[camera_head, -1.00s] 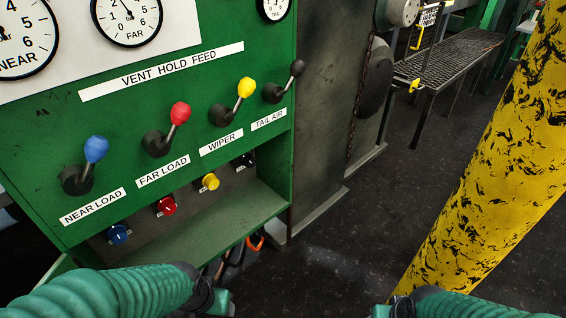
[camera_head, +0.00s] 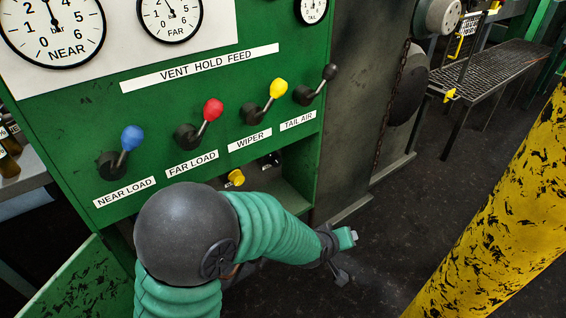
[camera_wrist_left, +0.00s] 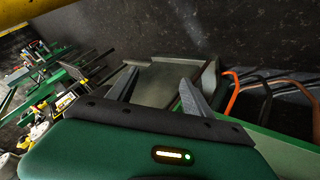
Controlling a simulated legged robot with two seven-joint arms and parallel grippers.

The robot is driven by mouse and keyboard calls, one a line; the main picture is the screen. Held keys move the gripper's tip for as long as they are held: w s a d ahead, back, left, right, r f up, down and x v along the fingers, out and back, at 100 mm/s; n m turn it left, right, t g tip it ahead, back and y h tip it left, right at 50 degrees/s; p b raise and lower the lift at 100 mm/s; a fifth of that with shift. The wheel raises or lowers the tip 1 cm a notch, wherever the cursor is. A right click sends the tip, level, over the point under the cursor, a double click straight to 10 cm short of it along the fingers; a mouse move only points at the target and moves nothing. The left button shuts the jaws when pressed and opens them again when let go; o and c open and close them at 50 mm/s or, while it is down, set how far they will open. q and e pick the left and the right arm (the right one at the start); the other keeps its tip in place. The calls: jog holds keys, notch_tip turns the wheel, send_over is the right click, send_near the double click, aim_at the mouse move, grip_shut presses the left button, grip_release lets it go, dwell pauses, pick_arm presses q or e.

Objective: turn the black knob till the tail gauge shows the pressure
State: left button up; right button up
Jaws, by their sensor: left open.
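The black knob (camera_head: 274,159) is small and dark in the shaded recess of the green panel, right of the yellow knob and below the TAIL AIR label; its setting is too dark to read. The tail gauge (camera_head: 313,8) is a small white dial, cut by the top edge; its reading is too small to tell. My left arm crosses the panel front, hiding the blue and red knobs. My left gripper (camera_head: 344,262) is below and right of the recess, apart from the black knob. In the left wrist view its fingers (camera_wrist_left: 160,88) are apart and empty.
Above the recess stand levers with blue (camera_head: 132,137), red (camera_head: 213,109), yellow (camera_head: 279,88) and black (camera_head: 330,72) heads. A yellow post (camera_head: 510,200) stands at right. Orange and dark hoses (camera_wrist_left: 235,90) show in the wrist view. Floor between panel and post is open.

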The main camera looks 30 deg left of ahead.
pick_arm(q)
jog(key=w+r+n+t+y, duration=0.2)
jog(key=w+r+n+t, duration=0.1)
jog(key=w+n, duration=0.45)
jog(key=w+r+n+t+y, duration=0.2)
jog(key=w+r+n+t, duration=0.1)
jog(key=w+n, duration=0.45)
jog(key=n+g+y+p, duration=0.1)
jog(key=n+g+y, duration=1)
jog(key=n, duration=1.4)
send_near(278, 164)
jog(key=a+f+t+y+b, duration=0.1)
jog(key=a, duration=0.2)
jog(key=w+a+f+t+b, duration=0.1)
jog(key=a+b, duration=0.1)
jog(key=a, duration=0.1)
jog(key=w+a+f+t+y+b, duration=0.1)
jog(key=a+b, duration=0.1)
jog(key=a, duration=0.1)
jog(key=shift+w+f+y, duration=0.2)
jog(key=shift+w+y, duration=0.05)
jog(key=shift+y, duration=0.05)
jog(key=shift+w+a+r, duration=0.15)
jog(key=shift+w+a, duration=0.05)
jog(key=shift+a, duration=0.35)
jog(key=shift+c, duration=0.5)
